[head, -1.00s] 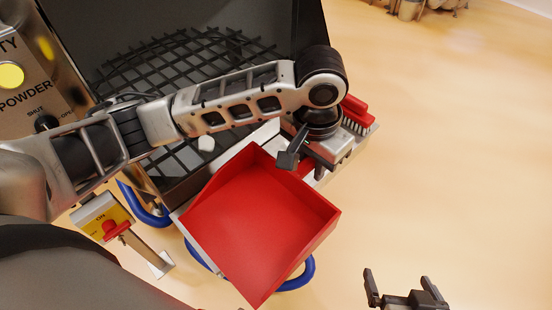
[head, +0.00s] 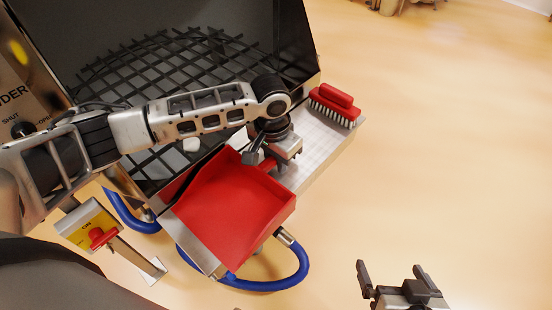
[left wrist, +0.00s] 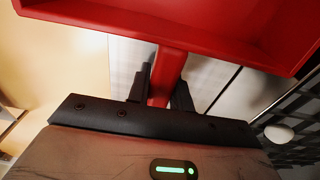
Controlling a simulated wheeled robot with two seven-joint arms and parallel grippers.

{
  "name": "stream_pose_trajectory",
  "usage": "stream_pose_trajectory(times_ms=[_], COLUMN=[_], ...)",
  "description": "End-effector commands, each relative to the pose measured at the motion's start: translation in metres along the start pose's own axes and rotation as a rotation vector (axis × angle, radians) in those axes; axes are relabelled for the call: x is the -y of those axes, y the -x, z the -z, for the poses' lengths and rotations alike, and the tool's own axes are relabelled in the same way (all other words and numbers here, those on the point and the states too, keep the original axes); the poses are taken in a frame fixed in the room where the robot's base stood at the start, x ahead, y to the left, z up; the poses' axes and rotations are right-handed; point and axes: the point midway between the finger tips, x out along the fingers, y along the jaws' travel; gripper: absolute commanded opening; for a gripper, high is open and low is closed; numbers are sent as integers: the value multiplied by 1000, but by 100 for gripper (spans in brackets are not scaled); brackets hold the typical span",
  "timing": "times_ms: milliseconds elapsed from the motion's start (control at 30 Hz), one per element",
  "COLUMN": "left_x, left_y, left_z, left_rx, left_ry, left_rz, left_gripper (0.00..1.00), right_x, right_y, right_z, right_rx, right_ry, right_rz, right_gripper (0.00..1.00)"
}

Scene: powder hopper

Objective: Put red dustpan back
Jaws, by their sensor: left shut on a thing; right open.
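The red dustpan (head: 235,200) is at the front of the hopper, its wide pan toward me and its handle toward the shelf. My left gripper (head: 262,160) is shut on the dustpan's handle. The left wrist view shows the red handle (left wrist: 168,75) between the two dark fingers, with the pan beyond. The dustpan overlaps the near part of the metal side shelf (head: 318,137); I cannot tell whether it touches it. My right gripper (head: 392,278) is open and empty at the lower right, over the floor.
A red brush (head: 335,104) with white bristles lies at the shelf's far end. The hopper's black grate (head: 160,75) lies behind my left arm, with a white lump (head: 191,145) on it. A blue hose (head: 290,275) loops below. A yellow switch box (head: 88,226) stands at lower left.

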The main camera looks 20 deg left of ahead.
Motion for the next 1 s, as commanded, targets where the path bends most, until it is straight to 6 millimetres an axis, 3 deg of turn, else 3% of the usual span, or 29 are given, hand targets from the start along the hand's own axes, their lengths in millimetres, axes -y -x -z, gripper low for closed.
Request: stream_pose_trajectory(times_ms=[233, 267, 333, 667, 833, 1000], left_x=[0, 0, 0, 0, 0, 0], left_y=[-1, -2, -2, 1, 25, 63], left_z=[0, 0, 0, 0, 1, 1], left_rx=[1, 1, 0, -1, -3, -4], left_ry=[1, 0, 0, 0, 1, 0], left_rz=[-1, -1, -1, 0, -1, -1], left_gripper=[0, 27, 44, 44, 44, 44], right_x=[0, 0, 0, 0, -1, -1], right_y=[1, 1, 0, -1, 2, 4], right_z=[1, 1, 0, -4, -2, 0], right_rx=[0, 0, 0, 8, 11, 16], right_ry=[0, 0, 0, 1, 5, 12], right_rz=[0, 0, -1, -1, -2, -4], right_gripper=[97, 97, 97, 97, 97, 97])
